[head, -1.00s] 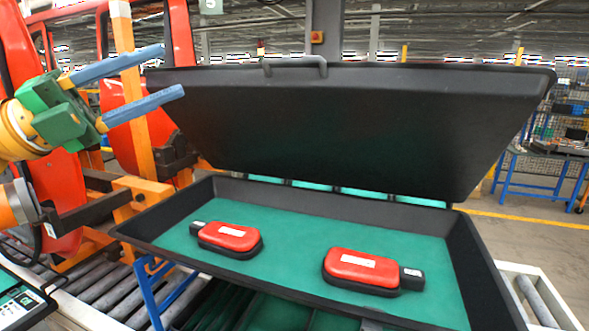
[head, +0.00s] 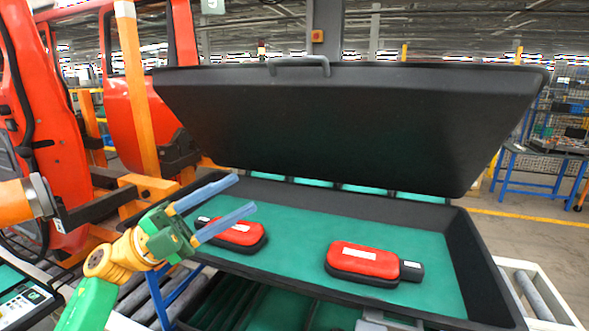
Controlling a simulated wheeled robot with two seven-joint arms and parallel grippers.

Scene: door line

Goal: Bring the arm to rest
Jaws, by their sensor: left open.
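My left gripper (head: 231,203) is in the head view at the lower left. Its two blue fingers are apart, with nothing between them. In the picture it overlaps the left rim of a black case and partly covers the left red-and-black device (head: 240,233). I cannot tell whether it touches either. My right gripper is not in view.
The black case (head: 447,251) is green-lined, with its lid (head: 340,125) tilted up behind it. A second red-and-black device (head: 366,261) lies to the right inside it. Red car doors (head: 140,110) stand at the left. A blue table (head: 540,170) stands far right.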

